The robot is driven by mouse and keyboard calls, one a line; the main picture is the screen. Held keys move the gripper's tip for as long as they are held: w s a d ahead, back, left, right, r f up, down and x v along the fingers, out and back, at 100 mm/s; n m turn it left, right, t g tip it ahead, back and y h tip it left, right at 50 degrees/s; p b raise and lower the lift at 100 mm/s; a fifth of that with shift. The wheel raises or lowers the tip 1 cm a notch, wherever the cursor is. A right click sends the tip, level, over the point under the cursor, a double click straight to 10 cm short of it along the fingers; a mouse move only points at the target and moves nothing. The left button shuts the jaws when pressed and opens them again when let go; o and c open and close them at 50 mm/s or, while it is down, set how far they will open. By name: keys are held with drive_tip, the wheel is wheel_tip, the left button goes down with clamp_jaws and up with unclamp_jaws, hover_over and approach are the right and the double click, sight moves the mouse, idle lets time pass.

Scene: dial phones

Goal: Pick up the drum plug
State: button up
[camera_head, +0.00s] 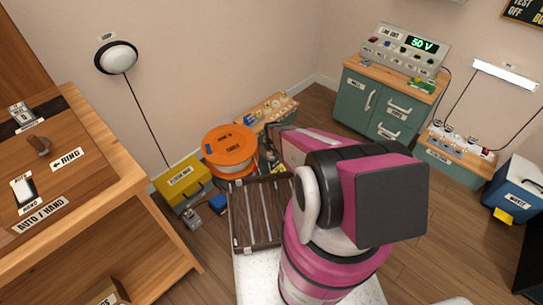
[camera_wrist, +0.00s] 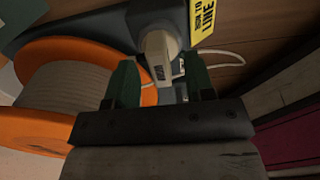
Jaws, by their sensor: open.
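The drum plug (camera_wrist: 158,52) is a small pale plug in the upper middle of the wrist view, against a dark grey block. My gripper (camera_wrist: 160,68) is open, with one green finger on each side of the plug. I cannot tell whether either finger touches it. The orange cable drum (camera_wrist: 72,88) with grey cable fills the left of the wrist view. In the head view, the drum (camera_head: 230,148) stands on the floor in the middle. My arm hides the plug and the fingertips there.
A yellow label (camera_wrist: 203,20) ending in "LINE" is beside the plug, with a thin white cable (camera_wrist: 225,58) nearby. A yellow box (camera_head: 186,184) stands left of the drum and a dark slatted crate (camera_head: 243,228) in front. A low wooden-topped stand (camera_head: 262,112) is behind.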

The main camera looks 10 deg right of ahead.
drive_tip(key=shift+f, duration=0.65)
clamp_jaws()
drive_tip(key=shift+r, duration=0.15)
